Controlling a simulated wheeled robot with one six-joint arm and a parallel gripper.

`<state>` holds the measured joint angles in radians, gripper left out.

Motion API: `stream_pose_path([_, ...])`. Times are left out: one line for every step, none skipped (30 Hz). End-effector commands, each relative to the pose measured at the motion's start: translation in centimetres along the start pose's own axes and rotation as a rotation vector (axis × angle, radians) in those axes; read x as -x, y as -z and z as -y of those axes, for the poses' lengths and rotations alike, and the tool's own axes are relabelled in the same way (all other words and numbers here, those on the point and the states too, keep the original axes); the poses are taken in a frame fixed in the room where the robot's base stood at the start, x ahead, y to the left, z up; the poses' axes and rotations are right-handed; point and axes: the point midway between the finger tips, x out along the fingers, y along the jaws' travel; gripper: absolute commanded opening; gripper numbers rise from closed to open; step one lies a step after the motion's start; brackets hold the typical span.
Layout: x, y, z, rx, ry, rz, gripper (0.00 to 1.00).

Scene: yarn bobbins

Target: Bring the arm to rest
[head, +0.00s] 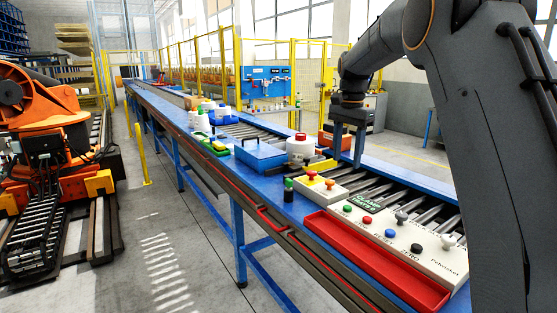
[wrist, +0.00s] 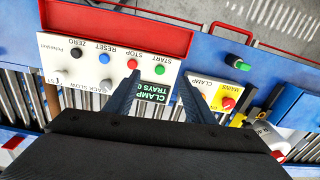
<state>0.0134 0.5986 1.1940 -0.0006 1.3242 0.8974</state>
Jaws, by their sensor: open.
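My arm comes in from the upper right of the head view and bends down over the conveyor. My gripper (head: 348,158) points down at its end, open and empty, above the control panels. In the wrist view my gripper (wrist: 158,82) has its two blue-grey fingers spread apart, with the dark "CLAMP TRAYS" display (wrist: 154,92) between them. The white button panel (head: 378,234) has green, red, blue and black buttons and grey knobs. The fingers' height above the panels is hard to tell.
A red tray (head: 372,262) lies along the front edge. An orange machine (head: 50,130) is at left.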

Motion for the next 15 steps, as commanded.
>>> stream_pose_path([-0.4, -0.4, -0.4, 0.017, 0.001, -0.001, 0.49])
stream_pose_path([-0.5, -0.6, -0.6, 0.03, 0.003, -0.003, 0.49])
stream_pose_path([-0.9, -0.8, -0.8, 0.047, 0.007, -0.005, 0.49])
stream_pose_path([-1.1, -1.1, -1.1, 0.061, 0.008, -0.007, 0.49])
stream_pose_path([-1.3, -1.3, -1.3, 0.076, 0.012, -0.01, 0.49])
stream_pose_path([-1.7, -1.6, -1.7, 0.097, 0.015, -0.012, 0.49])
stream_pose_path([-2.0, -1.9, -2.0, 0.113, 0.017, -0.015, 0.49])
stream_pose_path([-2.3, -2.2, -2.4, 0.132, 0.02, -0.018, 0.49])
stream_pose_path([-2.8, -2.7, -2.9, 0.157, 0.023, -0.021, 0.49])
stream_pose_path([-3.1, -3.1, -3.4, 0.178, 0.027, -0.025, 0.49])
stream_pose_path([-3.6, -3.5, -3.9, 0.202, 0.031, -0.029, 0.49])
stream_pose_path([-4.2, -4.2, -4.7, 0.237, 0.036, -0.035, 0.49])
stream_pose_path([-4.7, -4.8, -5.4, 0.265, 0.039, -0.04, 0.49])
stream_pose_path([-5.2, -5.4, -6.1, 0.296, 0.044, -0.046, 0.49])
stream_pose_path([-6.0, -6.3, -7.2, 0.339, 0.05, -0.055, 0.49])
